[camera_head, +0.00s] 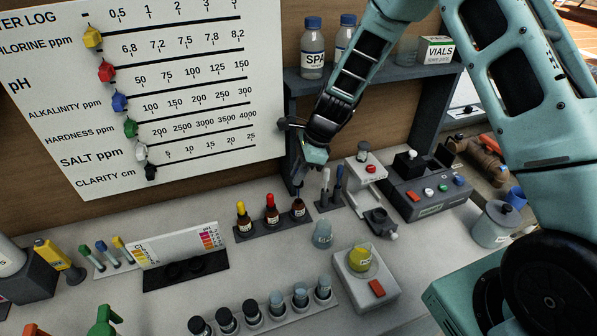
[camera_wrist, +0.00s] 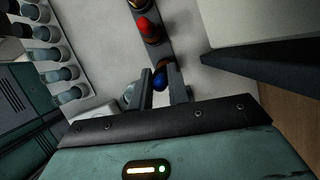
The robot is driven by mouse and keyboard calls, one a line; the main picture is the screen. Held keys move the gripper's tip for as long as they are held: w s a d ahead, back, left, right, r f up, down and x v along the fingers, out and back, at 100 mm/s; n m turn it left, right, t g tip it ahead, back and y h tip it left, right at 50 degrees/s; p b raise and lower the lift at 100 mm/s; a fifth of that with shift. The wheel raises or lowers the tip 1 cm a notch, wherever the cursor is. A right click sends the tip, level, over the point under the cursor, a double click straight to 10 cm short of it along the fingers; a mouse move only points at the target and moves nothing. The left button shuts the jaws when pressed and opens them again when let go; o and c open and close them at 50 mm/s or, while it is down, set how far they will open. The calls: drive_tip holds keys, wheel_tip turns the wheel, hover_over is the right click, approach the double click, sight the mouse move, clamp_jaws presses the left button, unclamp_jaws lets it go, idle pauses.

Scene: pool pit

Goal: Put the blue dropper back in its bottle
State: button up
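The blue dropper (camera_wrist: 158,80) shows its blue bulb between the two fingers of my gripper (camera_wrist: 161,88) in the wrist view. The fingers sit close on both sides of the bulb. In the head view my gripper (camera_head: 299,184) points down, right above the rightmost brown bottle (camera_head: 298,208) in the dark rack (camera_head: 272,226). The dropper is in line with this bottle. My fingers hide the bottle's neck, so I cannot tell how deep the dropper sits. The bottle stands upright.
Bottles with red (camera_head: 271,201) and yellow (camera_head: 241,209) droppers stand left in the same rack. A small stand with test sticks (camera_head: 332,190) is close on the right. A clear jar (camera_head: 322,235) and a white device with a yellow vial (camera_head: 360,259) stand in front. The shelf (camera_head: 375,77) is behind.

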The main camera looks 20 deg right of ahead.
sight(301, 184)
drive_tip(key=shift+f, duration=0.25)
drive_tip(key=shift+f+b, duration=0.65)
drive_tip(key=shift+f, duration=0.05)
drive_tip(key=shift+f, duration=0.2)
drive_tip(key=shift+f+b, duration=1.1)
drive_tip(key=shift+f, duration=0.4)
drive_tip(key=shift+f+b, duration=0.35)
drive_tip(key=shift+f, duration=0.25)
drive_tip(key=o, duration=0.7)
drive_tip(key=shift+c, duration=0.2)
drive_tip(key=shift+r, duration=0.15)
